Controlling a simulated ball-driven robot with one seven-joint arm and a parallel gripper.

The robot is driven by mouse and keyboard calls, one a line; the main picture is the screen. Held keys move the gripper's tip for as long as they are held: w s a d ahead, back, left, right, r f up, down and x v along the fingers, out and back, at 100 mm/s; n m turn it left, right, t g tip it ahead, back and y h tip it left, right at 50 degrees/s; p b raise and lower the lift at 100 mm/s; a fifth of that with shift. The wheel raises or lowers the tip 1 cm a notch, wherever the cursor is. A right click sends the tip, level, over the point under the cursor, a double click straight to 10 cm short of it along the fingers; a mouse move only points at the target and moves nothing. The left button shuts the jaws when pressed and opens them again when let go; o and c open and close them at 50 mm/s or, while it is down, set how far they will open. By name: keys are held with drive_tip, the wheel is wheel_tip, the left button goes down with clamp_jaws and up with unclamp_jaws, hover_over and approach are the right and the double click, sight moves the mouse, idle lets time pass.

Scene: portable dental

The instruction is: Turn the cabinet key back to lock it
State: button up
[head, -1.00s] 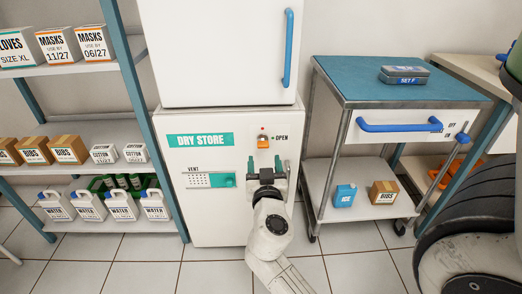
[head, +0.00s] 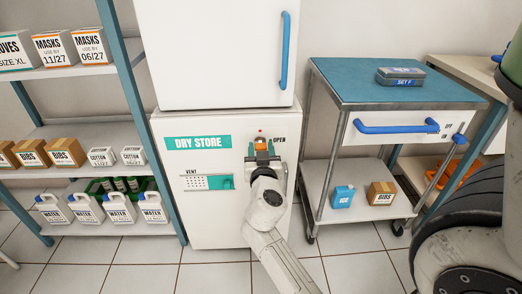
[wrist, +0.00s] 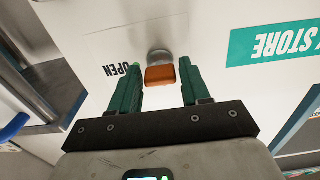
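The orange key (head: 262,147) sits in the lock on the white DRY STORE cabinet (head: 215,215), left of the OPEN label. In the wrist view the key (wrist: 160,75) shows as an orange block in front of a round metal lock (wrist: 159,55). My gripper (head: 262,151) is at the key, with its green fingers one on each side of it. In the wrist view the fingers of my gripper (wrist: 160,82) stand apart with visible gaps on both sides of the key. The key's shaft is hidden.
A vent panel with a green slider (head: 227,182) is left of my arm. A cabinet door with a blue handle (head: 285,50) is above. A cart (head: 385,90) with a blue-handled drawer stands right. A shelf (head: 85,67) with boxes and jugs stands left.

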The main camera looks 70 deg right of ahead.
drive_tip(key=c, duration=0.7)
drive_tip(key=shift+n, duration=0.4)
drive_tip(key=n+p, duration=0.1)
drive_tip(key=n, duration=1.2)
drive_tip(key=shift+n+p, duration=0.85)
drive_tip(key=shift+n, duration=1.25)
